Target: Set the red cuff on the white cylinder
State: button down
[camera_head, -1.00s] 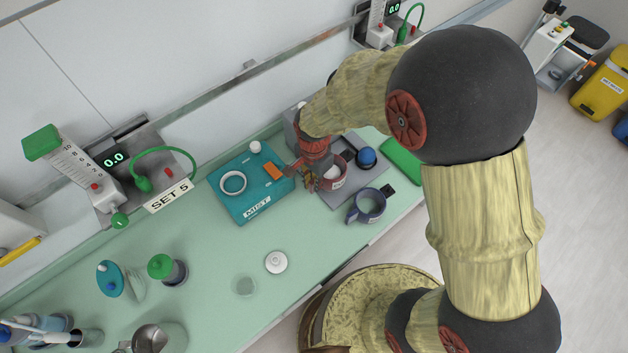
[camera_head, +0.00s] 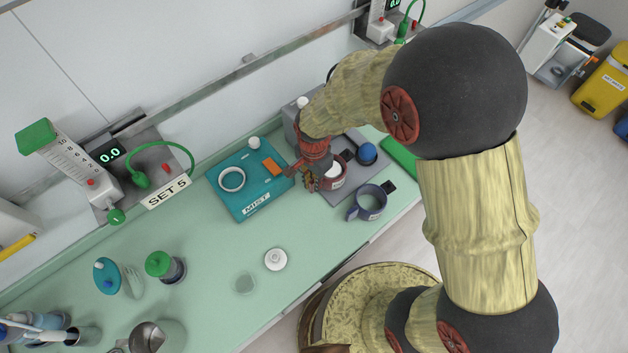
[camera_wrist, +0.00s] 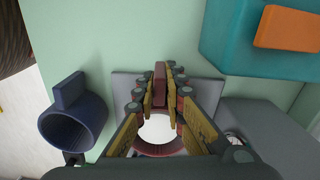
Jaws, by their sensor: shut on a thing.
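The red cuff (camera_head: 340,178) is at the grey plate at the back right of the counter, with a pale label on its side. Its red tab (camera_wrist: 159,84) stands between my fingers in the wrist view. My gripper (camera_wrist: 160,90) is shut on that tab. The white cylinder (camera_wrist: 157,128) shows as a round white top inside the cuff's ring; in the head view it shows as a white patch (camera_head: 332,170). The cuff appears to be around the cylinder. How low it sits, and whether it touches the base, I cannot tell.
A dark blue cuff (camera_head: 370,201) with a tab stands to the right, near the counter edge. A blue ball-like knob (camera_head: 367,154) is close behind the red cuff. A teal MIST box (camera_head: 233,203) with a white ring lies left.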

jog(key=shift+f, duration=0.1)
dwell(0.7)
jog(key=c, duration=1.8)
grip_release()
jog(key=shift+o, duration=0.2)
jog(key=shift+r+p, duration=2.65)
jog(key=shift+r, duration=0.9)
jog(key=shift+n, duration=0.3)
